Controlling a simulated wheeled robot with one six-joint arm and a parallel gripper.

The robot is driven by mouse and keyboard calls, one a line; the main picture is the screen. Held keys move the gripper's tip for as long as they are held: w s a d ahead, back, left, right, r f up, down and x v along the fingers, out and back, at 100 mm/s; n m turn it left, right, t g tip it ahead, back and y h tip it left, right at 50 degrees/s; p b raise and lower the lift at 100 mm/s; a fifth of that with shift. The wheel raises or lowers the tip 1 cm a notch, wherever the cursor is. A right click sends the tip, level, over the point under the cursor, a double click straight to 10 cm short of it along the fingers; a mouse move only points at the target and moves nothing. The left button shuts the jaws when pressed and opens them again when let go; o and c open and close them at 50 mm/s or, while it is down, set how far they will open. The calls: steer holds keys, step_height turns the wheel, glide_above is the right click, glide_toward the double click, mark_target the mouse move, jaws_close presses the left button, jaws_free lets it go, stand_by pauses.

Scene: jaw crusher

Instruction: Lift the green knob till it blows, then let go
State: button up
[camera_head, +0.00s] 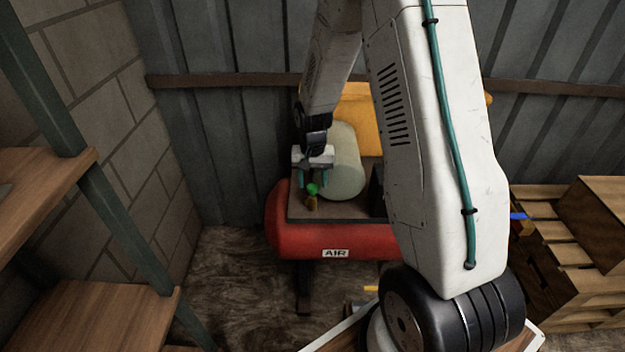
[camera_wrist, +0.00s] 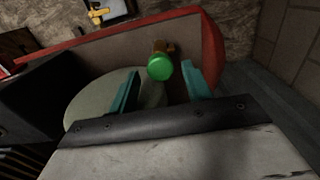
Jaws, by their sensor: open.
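The green knob (camera_head: 312,188) sits on top of a small brass valve (camera_head: 312,202) on the flat top plate of the red air tank (camera_head: 290,238), which bears an "AIR" label. In the wrist view the green knob (camera_wrist: 160,68) shows round and bright, with the brass body (camera_wrist: 163,47) behind it. My gripper (camera_head: 314,180) is open, with its teal fingers just above the knob or around its top. In the wrist view the fingers (camera_wrist: 158,84) stand apart to either side, and the knob lies between and slightly beyond their tips. No contact is visible.
A wooden shelf (camera_head: 90,315) with a green post is at left. Wooden crates (camera_head: 575,265) stand at right. My own arm hides the tank's right end.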

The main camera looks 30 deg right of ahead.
mark_target(313, 186)
step_height(313, 186, up, 8)
steer(key=shift+f, duration=0.2)
stand_by(0.5)
steer(key=s+a+r+n, duration=0.2)
steer(key=s+a+r, duration=0.2)
steer(key=s+r, duration=0.3)
steer(key=s+a+r+n+t, duration=0.1)
steer(key=s+a+r+n, duration=0.1)
steer(key=s+a+r, duration=0.2)
steer(key=s+a+r+n, duration=0.2)
steer(key=s+a+r, duration=0.2)
steer(key=s+r, duration=0.6)
steer(key=s, duration=0.8)
steer(key=shift+s+n, duration=0.3)
steer(key=shift+n, duration=0.1)
